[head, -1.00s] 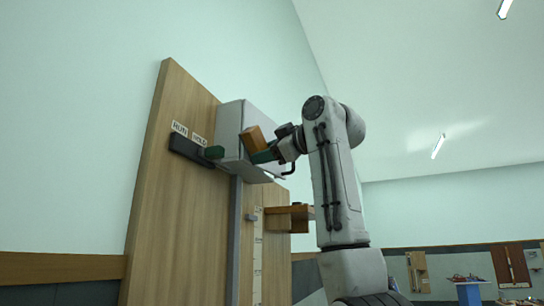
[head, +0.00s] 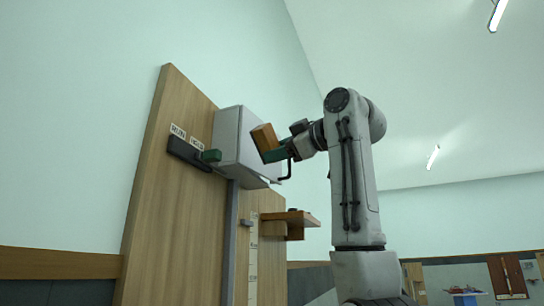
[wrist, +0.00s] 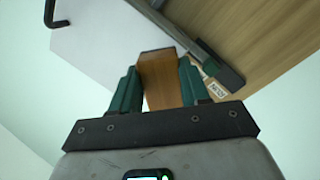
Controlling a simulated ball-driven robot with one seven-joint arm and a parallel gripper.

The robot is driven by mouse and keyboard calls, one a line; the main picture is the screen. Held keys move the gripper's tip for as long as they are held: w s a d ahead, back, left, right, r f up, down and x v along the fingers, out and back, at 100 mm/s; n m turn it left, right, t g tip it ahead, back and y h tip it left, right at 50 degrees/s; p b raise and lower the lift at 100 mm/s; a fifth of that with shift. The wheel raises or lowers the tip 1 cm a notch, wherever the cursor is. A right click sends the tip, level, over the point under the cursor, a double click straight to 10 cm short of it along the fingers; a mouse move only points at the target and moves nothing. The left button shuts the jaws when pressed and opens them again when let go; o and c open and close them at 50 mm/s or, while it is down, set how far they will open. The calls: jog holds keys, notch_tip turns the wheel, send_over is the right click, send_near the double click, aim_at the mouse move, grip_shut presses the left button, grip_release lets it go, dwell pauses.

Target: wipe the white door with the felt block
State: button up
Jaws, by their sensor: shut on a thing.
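The felt block (head: 264,138) is an orange-brown block, and its far end looks dark in the wrist view (wrist: 158,72). My gripper (head: 276,151) is shut on it, with a green finger on each side in the wrist view (wrist: 160,88). The white door (head: 229,138) is on a pale box fixed to a tall wooden panel. The block is in front of the door's right part in the head view. I cannot tell whether it touches the door. The door also fills the upper left of the wrist view (wrist: 95,48).
A black handle (head: 288,172) shows near the door's lower right, close under my gripper. A dark slot (head: 185,152) with a green knob (head: 210,156) and labels sits left of the box. A wooden shelf (head: 290,217) juts out below. The right side is open room.

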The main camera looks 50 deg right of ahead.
jog(key=shift+s, duration=0.25)
jog(key=s, duration=0.2)
jog(key=shift+s+d+b, duration=0.1)
jog(key=shift+s+b, duration=0.3)
